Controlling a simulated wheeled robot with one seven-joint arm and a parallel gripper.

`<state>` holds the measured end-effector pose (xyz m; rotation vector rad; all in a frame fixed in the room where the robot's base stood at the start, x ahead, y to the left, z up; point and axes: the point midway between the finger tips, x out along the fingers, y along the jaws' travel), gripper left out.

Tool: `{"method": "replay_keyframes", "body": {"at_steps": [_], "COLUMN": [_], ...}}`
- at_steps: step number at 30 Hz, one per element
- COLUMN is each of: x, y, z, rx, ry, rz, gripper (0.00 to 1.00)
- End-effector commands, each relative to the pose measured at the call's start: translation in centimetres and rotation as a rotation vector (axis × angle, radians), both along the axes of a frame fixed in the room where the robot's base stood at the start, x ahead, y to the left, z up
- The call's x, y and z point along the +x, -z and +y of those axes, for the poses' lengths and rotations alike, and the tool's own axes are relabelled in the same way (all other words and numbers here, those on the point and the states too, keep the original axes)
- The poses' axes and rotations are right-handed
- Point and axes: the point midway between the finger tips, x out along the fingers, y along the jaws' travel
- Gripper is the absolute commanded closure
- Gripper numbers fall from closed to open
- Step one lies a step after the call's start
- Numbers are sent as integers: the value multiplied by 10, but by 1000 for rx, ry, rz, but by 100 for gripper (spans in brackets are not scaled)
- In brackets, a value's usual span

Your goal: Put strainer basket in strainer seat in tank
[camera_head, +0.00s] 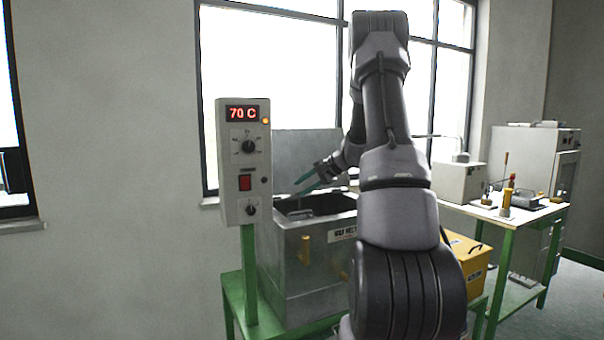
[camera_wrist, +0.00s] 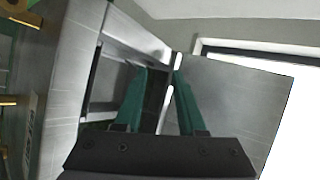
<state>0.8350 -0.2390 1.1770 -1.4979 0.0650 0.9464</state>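The metal tank (camera_head: 308,262) stands on a green frame, open at the top with a dark inside. It also shows turned sideways in the wrist view (camera_wrist: 68,75), with its opening between the front wall and the raised panel. My gripper (camera_head: 299,188) reaches over the opening from the right. In the wrist view its green fingers (camera_wrist: 160,72) are apart, with only tank metal and dark interior seen between them. I cannot make out the strainer basket or the strainer seat in either view. Most of the tank's inside is hidden by its walls and my fingers.
A control box (camera_head: 244,160) reading 70 C stands on a green post at the tank's front left. A raised metal panel (camera_head: 300,150) rises behind the opening. A yellow box (camera_head: 467,262) sits right of the tank. A white-topped bench (camera_head: 520,216) with several items stands farther right.

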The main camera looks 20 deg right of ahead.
Motion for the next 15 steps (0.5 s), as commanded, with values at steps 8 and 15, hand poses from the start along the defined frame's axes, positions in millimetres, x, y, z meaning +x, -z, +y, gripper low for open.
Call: {"method": "replay_keyframes", "body": {"at_steps": [8, 15], "x": [-109, -223], "y": [-104, -144], "z": [119, 174], "rx": [-227, -460], "ry": [-249, -384], "rz": [22, 10], "gripper": [61, 61]}}
